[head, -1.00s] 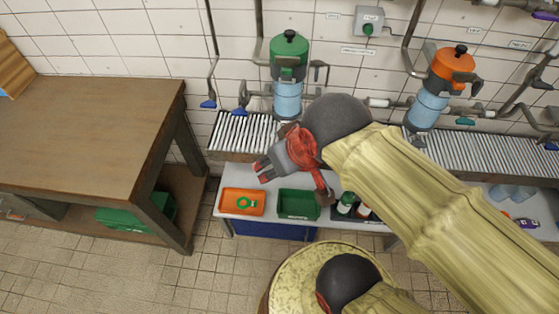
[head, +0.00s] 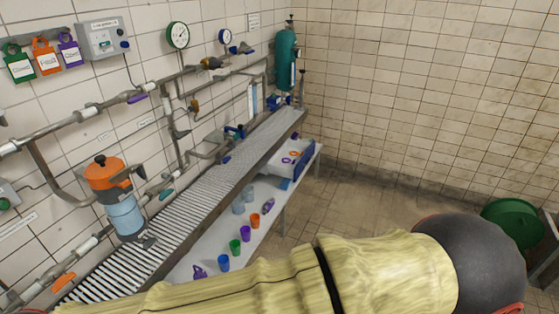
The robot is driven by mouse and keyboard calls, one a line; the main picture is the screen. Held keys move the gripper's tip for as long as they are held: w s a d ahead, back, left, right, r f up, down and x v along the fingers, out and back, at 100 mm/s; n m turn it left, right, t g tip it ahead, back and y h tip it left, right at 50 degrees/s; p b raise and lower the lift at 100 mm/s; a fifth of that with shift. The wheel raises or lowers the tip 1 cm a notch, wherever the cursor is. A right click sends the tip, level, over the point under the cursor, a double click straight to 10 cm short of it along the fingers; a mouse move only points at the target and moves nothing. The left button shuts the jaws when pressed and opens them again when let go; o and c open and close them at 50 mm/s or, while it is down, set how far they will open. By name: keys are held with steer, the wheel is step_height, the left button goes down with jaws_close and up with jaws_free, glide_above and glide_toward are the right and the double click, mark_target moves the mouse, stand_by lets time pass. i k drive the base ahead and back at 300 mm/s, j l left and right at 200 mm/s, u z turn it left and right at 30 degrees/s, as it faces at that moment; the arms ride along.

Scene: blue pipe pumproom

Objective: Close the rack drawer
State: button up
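A white drawer-like tray (head: 281,163) with a blue part on its near side sits at the far end of the lower shelf, under the roller rack (head: 215,190). Orange and purple ring-shaped items lie in it. It appears to stick out from under the rack, but I cannot tell how far. My arm crosses the bottom of the head view, far from the tray, and my gripper is out of view.
Several coloured cups, including an orange cup (head: 255,221), stand on the lower shelf (head: 212,256). A teal cylinder (head: 286,60) stands at the rack's far end. Floor (head: 345,215) is clear right of the rack. A green round bin (head: 512,222) stands at right.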

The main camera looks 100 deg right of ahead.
mark_target(293, 157)
steer(key=k+l+z, duration=0.2)
steer(key=k+l, duration=0.15)
steer(key=k, duration=0.3)
steer(key=k+l+z, duration=0.25)
steer(key=k+l, duration=0.2)
steer(key=k, duration=0.15)
steer(key=z, duration=2.75)
steer(key=i+j, duration=0.15)
steer(key=i, duration=0.65)
steer(key=i+j+u, duration=0.1)
steer(key=i, duration=0.7)
steer(key=i+j, duration=0.15)
steer(key=i, duration=0.7)
